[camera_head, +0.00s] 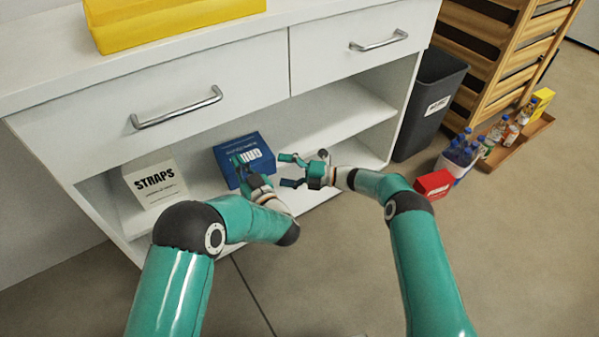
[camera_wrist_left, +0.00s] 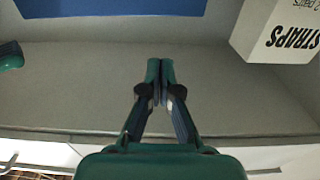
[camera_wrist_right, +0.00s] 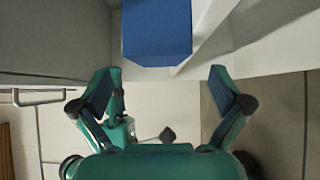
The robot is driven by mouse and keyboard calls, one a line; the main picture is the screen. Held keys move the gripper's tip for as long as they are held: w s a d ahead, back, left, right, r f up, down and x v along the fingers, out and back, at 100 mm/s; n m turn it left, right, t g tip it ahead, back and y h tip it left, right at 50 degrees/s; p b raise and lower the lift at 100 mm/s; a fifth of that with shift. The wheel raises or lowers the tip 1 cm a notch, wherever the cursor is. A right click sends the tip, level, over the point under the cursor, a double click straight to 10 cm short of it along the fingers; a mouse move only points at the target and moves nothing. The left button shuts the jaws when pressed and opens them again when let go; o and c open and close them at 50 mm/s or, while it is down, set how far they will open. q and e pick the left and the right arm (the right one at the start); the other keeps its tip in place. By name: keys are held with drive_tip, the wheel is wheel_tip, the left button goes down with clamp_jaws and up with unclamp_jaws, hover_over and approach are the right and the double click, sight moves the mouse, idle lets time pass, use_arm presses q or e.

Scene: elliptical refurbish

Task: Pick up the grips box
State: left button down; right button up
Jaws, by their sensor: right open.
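A blue box (camera_head: 232,146) with a white label, too small to read, sits on the cabinet's lower shelf; it is the likely grips box. It also shows at the top of the right wrist view (camera_wrist_right: 157,35) and the left wrist view (camera_wrist_left: 115,5). My left gripper (camera_head: 238,164) is in front of the blue box and hides part of it; in the left wrist view (camera_wrist_left: 160,66) its fingertips are together with nothing between them. My right gripper (camera_head: 288,171) is open and empty, just right of the box; its spread fingers show in the right wrist view (camera_wrist_right: 165,73).
A white STRAPS box (camera_head: 155,184) stands left on the same shelf. Drawers with handles overhang the shelf. A yellow bin (camera_head: 170,22) is on the countertop. A dark trash bin (camera_head: 428,105), a red box (camera_head: 434,185) and bottles (camera_head: 460,152) stand on the floor at right.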

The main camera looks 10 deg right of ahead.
sight(268, 169)
drive_tip(key=shift+x, duration=1.8)
drive_tip(key=shift+c, duration=0.2)
drive_tip(key=c, duration=1.4)
use_arm(q)
drive_tip(key=shift+r, duration=0.6)
use_arm(e)
drive_tip(key=shift+o, duration=0.2)
use_arm(q)
drive_tip(key=shift+r, duration=0.1)
use_arm(e)
drive_tip(key=shift+f, duration=0.1)
drive_tip(key=shift+s, duration=0.1)
use_arm(q)
wheel_tip(268, 169, up, 10)
